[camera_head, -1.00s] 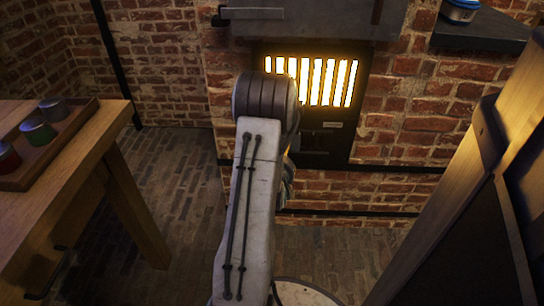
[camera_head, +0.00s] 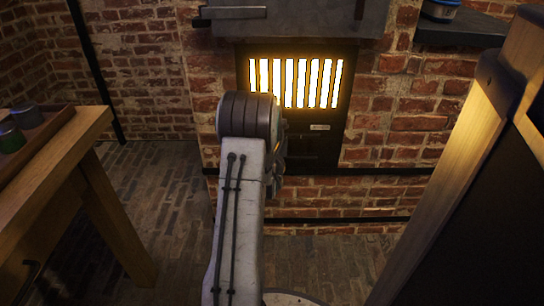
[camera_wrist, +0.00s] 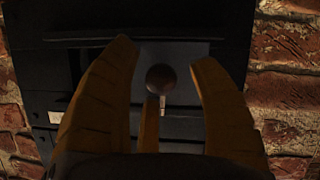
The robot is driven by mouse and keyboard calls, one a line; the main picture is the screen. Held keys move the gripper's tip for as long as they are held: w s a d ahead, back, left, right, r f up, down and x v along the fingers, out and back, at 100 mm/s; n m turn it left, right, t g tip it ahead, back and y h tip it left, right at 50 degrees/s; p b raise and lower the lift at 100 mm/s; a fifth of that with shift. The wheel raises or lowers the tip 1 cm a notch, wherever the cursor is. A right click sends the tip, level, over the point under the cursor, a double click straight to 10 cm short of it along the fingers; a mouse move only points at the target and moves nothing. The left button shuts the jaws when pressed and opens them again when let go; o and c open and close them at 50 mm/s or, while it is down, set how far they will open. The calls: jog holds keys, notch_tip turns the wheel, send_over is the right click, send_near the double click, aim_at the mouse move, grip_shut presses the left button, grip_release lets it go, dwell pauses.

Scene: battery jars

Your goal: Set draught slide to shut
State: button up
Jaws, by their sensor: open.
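The draught slide area shows as a dark panel (camera_head: 318,150) below the glowing grate in the head view, partly hidden by my arm. In the wrist view a round brown knob (camera_wrist: 160,79) stands out from a dark plate (camera_wrist: 185,52). My gripper (camera_wrist: 165,56) is open, with its yellow fingers on either side of the knob in the picture. I cannot tell whether they touch it. A short pale mark shows just below the knob. In the head view my gripper is mostly hidden behind my arm.
The glowing grate (camera_head: 296,82) sits in a brick wall (camera_head: 405,125). A wooden table (camera_head: 88,130) with a tray of jars stands at left. A wooden post (camera_head: 470,150) stands close at right.

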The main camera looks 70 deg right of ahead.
jog(key=shift+c, duration=0.2)
grip_shut()
dwell(0.4)
